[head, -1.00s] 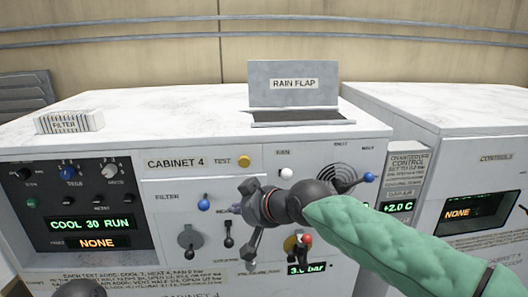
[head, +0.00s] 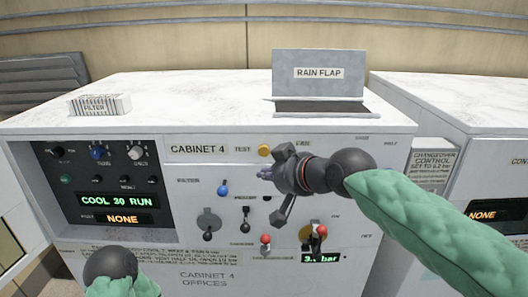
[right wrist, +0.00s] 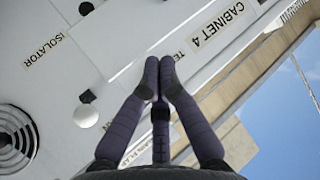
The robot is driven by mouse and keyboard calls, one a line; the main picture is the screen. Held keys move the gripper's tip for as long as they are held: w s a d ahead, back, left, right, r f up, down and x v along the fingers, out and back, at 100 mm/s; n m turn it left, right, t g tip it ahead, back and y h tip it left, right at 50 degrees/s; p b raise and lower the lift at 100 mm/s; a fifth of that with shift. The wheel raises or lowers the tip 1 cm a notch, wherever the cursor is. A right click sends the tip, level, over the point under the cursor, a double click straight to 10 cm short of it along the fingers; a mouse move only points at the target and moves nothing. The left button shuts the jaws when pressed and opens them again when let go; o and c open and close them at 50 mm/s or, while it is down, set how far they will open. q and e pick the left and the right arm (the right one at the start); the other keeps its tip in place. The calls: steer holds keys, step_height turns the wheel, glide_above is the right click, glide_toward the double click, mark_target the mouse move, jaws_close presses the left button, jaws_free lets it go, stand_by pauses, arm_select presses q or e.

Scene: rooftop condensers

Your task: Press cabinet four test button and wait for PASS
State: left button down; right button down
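The yellow test button (head: 264,150) is on the upper panel of cabinet four (head: 151,155), right of the CABINET 4 label. Contact cannot be told. The green display (head: 107,200) reads COOL and RUN; the amber display (head: 122,219) reads NONE. No PASS shows.
A white knob (right wrist: 85,116) and round grille (right wrist: 15,140) show in the right wrist view. A filter (head: 99,104) and open rain flap (head: 318,73) are on top.

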mark_target(261, 156)
steer(key=w+p, duration=0.1)
steer(key=w, duration=0.6)
steer(key=shift+w, duration=0.15)
stand_by(1.4)
steer(key=shift+w, duration=0.4)
steer(key=shift+w, duration=0.55)
stand_by(0.9)
steer(key=shift+s, duration=0.1)
steer(key=shift+s+b, duration=0.35)
steer(key=shift+s, duration=0.55)
